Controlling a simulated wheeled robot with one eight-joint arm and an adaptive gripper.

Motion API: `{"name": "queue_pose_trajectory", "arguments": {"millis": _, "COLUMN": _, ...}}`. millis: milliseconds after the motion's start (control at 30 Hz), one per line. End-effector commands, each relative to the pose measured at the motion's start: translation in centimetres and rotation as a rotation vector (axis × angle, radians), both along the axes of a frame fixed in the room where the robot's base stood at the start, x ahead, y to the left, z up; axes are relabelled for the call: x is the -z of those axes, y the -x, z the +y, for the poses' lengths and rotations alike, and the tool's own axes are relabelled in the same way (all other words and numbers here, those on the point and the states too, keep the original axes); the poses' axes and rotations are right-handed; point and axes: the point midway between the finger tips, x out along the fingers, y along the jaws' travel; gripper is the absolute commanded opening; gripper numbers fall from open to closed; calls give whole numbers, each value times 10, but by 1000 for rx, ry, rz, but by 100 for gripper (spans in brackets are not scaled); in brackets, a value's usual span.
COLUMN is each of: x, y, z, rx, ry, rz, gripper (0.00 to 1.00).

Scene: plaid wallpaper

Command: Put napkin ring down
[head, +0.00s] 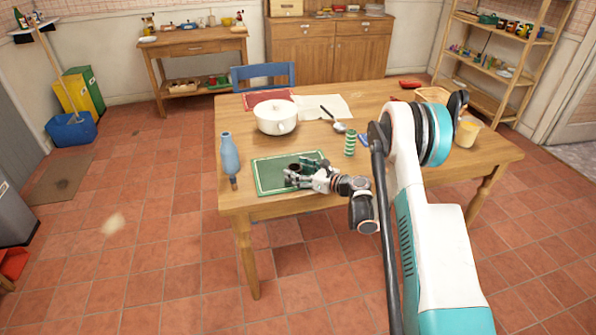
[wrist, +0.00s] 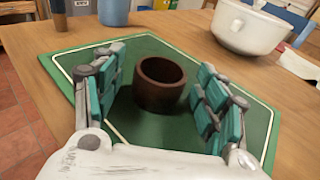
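The napkin ring (wrist: 160,88) is a dark brown wooden ring. In the wrist view it sits upright on the green placemat (wrist: 60,62), between my gripper's fingers. My gripper (wrist: 162,95) is open, with a visible gap on both sides of the ring. In the head view my gripper (head: 297,174) is low over the placemat (head: 268,182) at the table's front left. The ring shows there only as a small dark shape at the fingers, partly hidden by them.
On the wooden table (head: 375,100), a blue bottle (head: 229,155) stands left of the placemat. A white pot (head: 275,118) is behind it, and a green striped cylinder (head: 350,143) stands to the right. A spoon (head: 339,126) lies near the pot. A yellow cup (head: 467,134) is far right.

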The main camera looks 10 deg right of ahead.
Motion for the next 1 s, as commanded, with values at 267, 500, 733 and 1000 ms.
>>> {"name": "queue_pose_trajectory", "arguments": {"millis": 267, "x": -3, "y": 0, "z": 0, "rx": 0, "ry": 0, "rz": 0, "gripper": 66}}
{"name": "queue_pose_trajectory", "arguments": {"millis": 500, "x": -11, "y": 26, "z": -23, "rx": 4, "ry": 0, "rz": 0, "gripper": 66}}
{"name": "queue_pose_trajectory", "arguments": {"millis": 733, "x": -18, "y": 63, "z": -53, "rx": 4, "ry": 0, "rz": 0, "gripper": 66}}
{"name": "queue_pose_trajectory", "arguments": {"millis": 1000, "x": -18, "y": 89, "z": -72, "rx": 1, "ry": 0, "rz": 0, "gripper": 66}}
